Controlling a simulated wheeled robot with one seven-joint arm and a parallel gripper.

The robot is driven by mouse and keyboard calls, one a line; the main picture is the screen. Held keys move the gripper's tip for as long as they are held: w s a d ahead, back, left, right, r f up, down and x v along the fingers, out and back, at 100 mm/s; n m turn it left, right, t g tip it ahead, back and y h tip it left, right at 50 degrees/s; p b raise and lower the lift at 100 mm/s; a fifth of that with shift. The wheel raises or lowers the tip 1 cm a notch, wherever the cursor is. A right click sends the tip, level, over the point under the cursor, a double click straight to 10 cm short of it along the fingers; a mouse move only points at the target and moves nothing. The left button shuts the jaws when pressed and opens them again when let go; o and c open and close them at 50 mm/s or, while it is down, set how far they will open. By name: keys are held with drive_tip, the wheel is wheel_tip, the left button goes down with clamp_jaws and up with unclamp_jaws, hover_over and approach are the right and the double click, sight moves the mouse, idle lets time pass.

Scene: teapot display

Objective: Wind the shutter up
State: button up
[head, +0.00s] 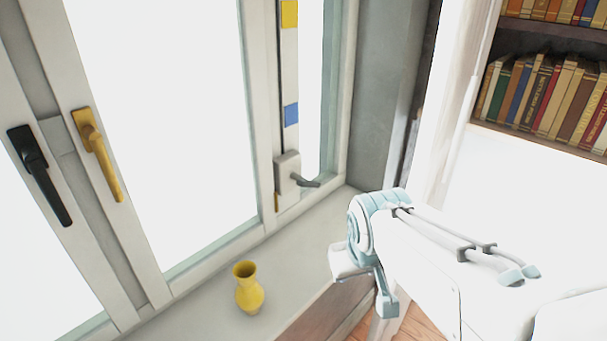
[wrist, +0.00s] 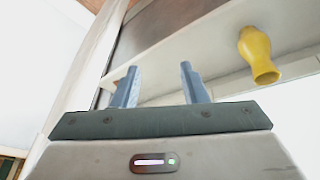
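A white winder box (head: 286,172) with a dark grey crank handle (head: 307,182) sits low on the window frame in the head view, its handle pointing right. Above it runs a narrow strip (head: 290,75) with a yellow mark (head: 289,13) at the top and a blue mark (head: 291,114) lower down. No shutter can be made out across the bright panes. My gripper (wrist: 160,86) is open and empty in the wrist view, its two blue-grey fingers apart. In the head view my arm is right of and below the crank, apart from it; the fingertips cannot be made out there.
A yellow vase (head: 249,288) stands on the window sill (head: 205,312) below the winder; it also shows in the wrist view (wrist: 258,55). A black handle (head: 40,175) and a yellow handle (head: 97,155) are on the left window frames. A bookshelf (head: 550,35) is at the upper right.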

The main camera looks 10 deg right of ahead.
drive_tip(key=w+d+n+t+h+b, duration=0.1)
drive_tip(key=w+d+n+t+b, duration=0.4)
drive_tip(key=w, duration=1.2)
drive_tip(key=n+t+y+b, duration=0.2)
drive_tip(key=n+t+y, duration=0.3)
drive_tip(key=n+y, duration=0.85)
approach(312, 186)
drive_tip(key=shift+h, duration=0.45)
drive_tip(key=p+x, duration=0.1)
drive_tip(key=x, duration=0.6)
drive_tip(key=p+x, duration=0.1)
drive_tip(key=x, duration=0.2)
drive_tip(key=shift+w+a+r+p, duration=0.25)
drive_tip(key=shift+a+r+p, duration=0.05)
drive_tip(key=shift+a+p, duration=0.1)
clamp_jaws()
